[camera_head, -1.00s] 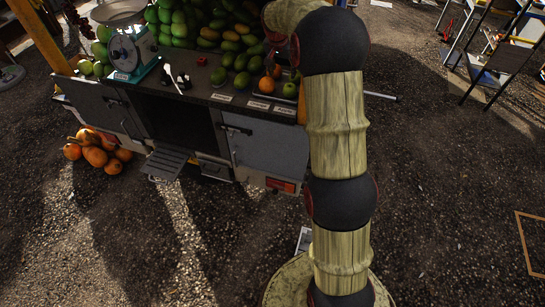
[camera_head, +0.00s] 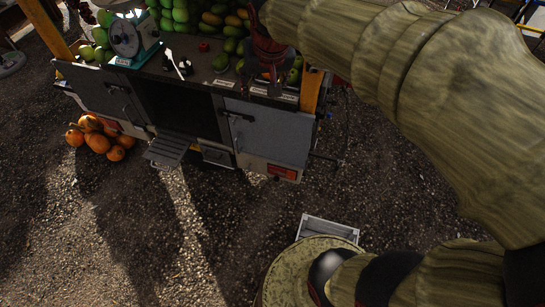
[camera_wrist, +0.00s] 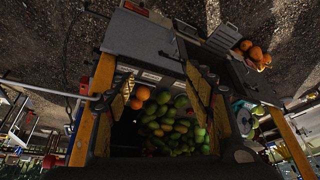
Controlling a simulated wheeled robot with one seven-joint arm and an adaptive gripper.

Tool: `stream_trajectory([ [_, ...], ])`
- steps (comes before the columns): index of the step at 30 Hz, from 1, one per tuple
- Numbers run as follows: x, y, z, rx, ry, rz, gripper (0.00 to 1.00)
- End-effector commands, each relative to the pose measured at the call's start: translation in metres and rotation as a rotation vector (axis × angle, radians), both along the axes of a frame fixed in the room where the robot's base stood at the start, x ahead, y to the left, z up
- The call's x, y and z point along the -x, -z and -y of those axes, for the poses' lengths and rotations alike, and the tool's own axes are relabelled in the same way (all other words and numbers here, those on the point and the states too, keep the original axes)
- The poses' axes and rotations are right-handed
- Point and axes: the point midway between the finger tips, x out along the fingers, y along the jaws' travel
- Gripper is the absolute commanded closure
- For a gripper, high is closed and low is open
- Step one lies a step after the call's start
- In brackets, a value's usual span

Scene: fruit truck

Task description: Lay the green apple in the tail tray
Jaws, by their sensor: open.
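The green apple (camera_head: 292,76) lies near the right end of the truck's counter (camera_head: 205,78), partly covered by my gripper in the head view. My gripper (camera_head: 272,72) hangs over that end of the counter, pointing down. In the wrist view its two fingers are apart, and the gripper (camera_wrist: 160,92) has fruit visible between them. I cannot pick out the apple in the wrist view; the left finger may hide it. A shallow grey-white tray (camera_head: 328,230) sits beside my base; I cannot tell whether it is the tail tray.
Oranges (camera_wrist: 142,93) and a heap of green and yellow fruit (camera_wrist: 172,125) lie under my gripper. A scale (camera_head: 128,42) stands on the counter's left. Pumpkins (camera_head: 98,136) lie on the ground. A folding step (camera_head: 169,148) juts from the truck. The gravel in front is open.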

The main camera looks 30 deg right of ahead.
Motion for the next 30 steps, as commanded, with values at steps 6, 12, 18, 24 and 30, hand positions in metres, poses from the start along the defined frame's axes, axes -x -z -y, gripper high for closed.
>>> stream_trajectory([
  [6, 0.070, 0.006, -0.035, 0.013, -0.134, 0.017, 0.47],
  [12, 0.127, 0.024, -0.058, 0.026, -0.249, 0.030, 0.47],
  [18, 0.161, 0.041, -0.071, 0.034, -0.324, 0.039, 0.47],
  [24, 0.170, 0.047, -0.074, 0.036, -0.346, 0.040, 0.47],
  [30, 0.170, 0.046, -0.074, 0.037, -0.345, 0.040, 0.47],
])
